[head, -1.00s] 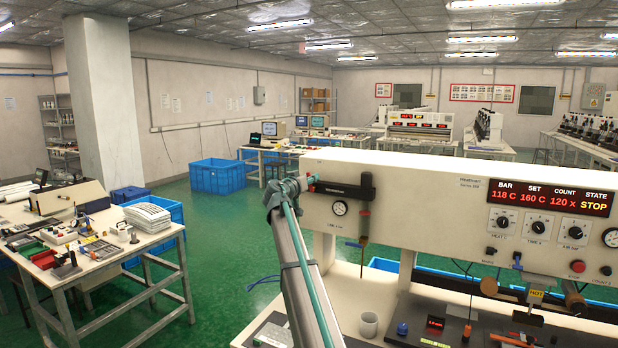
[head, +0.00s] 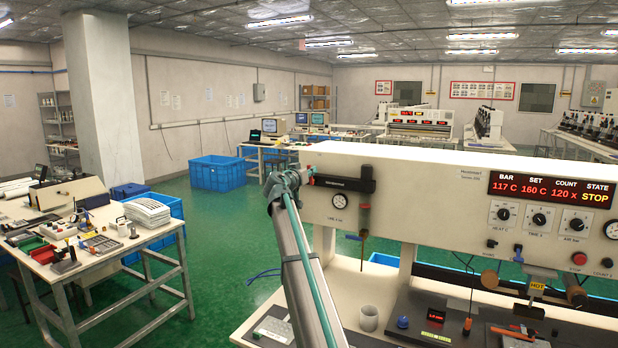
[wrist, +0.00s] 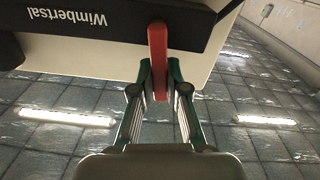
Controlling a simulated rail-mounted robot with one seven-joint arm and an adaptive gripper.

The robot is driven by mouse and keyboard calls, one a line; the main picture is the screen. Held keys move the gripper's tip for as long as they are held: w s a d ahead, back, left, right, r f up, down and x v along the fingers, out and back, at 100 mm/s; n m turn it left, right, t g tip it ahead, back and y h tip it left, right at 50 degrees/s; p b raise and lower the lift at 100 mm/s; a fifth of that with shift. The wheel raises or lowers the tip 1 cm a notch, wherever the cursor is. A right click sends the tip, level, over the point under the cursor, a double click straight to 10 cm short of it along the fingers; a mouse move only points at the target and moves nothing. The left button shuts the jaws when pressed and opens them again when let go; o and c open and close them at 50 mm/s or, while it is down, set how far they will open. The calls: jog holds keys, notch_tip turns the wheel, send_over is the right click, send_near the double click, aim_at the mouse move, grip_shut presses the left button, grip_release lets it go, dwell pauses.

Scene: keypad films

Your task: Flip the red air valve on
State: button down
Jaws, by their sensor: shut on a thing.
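The red air valve lever (wrist: 157,45) sticks out of the black bar marked "Wimbertsal" in the wrist view. My gripper (wrist: 159,78) has a finger on each side of the lever's free end and is shut on it. In the head view my gripper (head: 305,176) is at the left end of the black valve bar (head: 345,184), on the machine's white front panel. Only a small bit of red shows there, the rest hidden by my gripper. The state display (head: 551,190) reads STOP.
A round gauge (head: 339,201) sits just below the black bar, with a hanging red-topped rod (head: 363,220) to its right. Dials and knobs fill the panel's right side. A grey cup (head: 368,318) stands on the bench below.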

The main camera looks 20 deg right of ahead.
jog(key=shift+s+d+f+m+b, duration=0.25)
jog(key=shift+m+b, duration=0.55)
jog(key=shift+b, duration=1.6)
jog(key=shift+r+m+b, duration=0.3)
jog(key=shift+m+b, duration=0.1)
jog(key=shift+b, duration=0.25)
jog(key=c, duration=1.2)
grip_release()
jog(key=shift+s, duration=0.1)
jog(key=shift+o, duration=0.2)
jog(key=v, duration=1.2)
